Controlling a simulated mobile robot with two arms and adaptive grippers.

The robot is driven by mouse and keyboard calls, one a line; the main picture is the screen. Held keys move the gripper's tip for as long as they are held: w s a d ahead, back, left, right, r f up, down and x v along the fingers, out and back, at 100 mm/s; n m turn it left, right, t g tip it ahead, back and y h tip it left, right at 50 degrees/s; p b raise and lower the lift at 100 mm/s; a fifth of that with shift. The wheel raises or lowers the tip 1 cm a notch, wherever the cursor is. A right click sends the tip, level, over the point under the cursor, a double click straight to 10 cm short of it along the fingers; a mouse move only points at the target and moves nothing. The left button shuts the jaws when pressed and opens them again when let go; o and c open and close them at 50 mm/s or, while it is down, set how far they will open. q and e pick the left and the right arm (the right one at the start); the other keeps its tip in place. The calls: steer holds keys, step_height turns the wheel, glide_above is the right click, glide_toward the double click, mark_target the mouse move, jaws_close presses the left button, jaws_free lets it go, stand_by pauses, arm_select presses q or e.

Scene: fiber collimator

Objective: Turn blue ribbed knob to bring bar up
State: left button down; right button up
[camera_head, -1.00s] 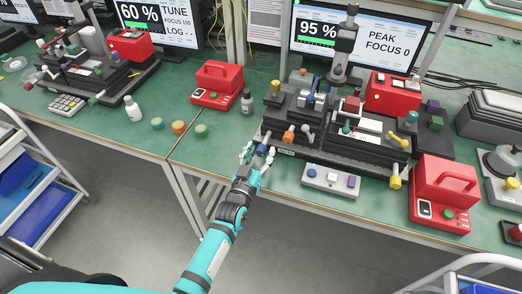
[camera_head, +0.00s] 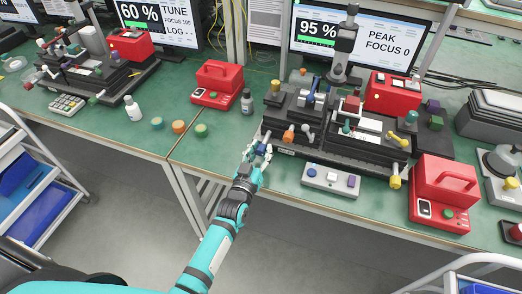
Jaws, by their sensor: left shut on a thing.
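The blue ribbed knob (camera_head: 261,149) sits at the front left corner of the black optics stage (camera_head: 335,146), by the table's front edge. My left gripper (camera_head: 259,151) comes from the front and is shut on this knob, its fingers hiding much of it. The monitor (camera_head: 358,32) behind the stage reads 95 % and PEAK FOCUS 0. A green bar (camera_head: 318,42) lies under the 95 %. My right gripper is not in view.
An orange knob (camera_head: 288,136) is close to the right of my left gripper. A white button box (camera_head: 331,180) lies in front of the stage. A red device (camera_head: 443,190) stands at the right. Free green table (camera_head: 222,150) lies left of the gripper.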

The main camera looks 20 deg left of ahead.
arm_select(q)
steer(key=shift+m, duration=0.3)
steer(key=shift+r+m+p, duration=0.1)
steer(key=shift+m+p, duration=0.5)
steer(key=shift+m, duration=1.2)
steer(key=shift+a+m+p, duration=0.1)
steer(key=shift+m+p, duration=0.4)
steer(key=shift+m, duration=1.7)
steer(key=c, duration=1)
jaws_free()
steer(key=s, duration=1.2)
steer(key=shift+a, duration=0.2)
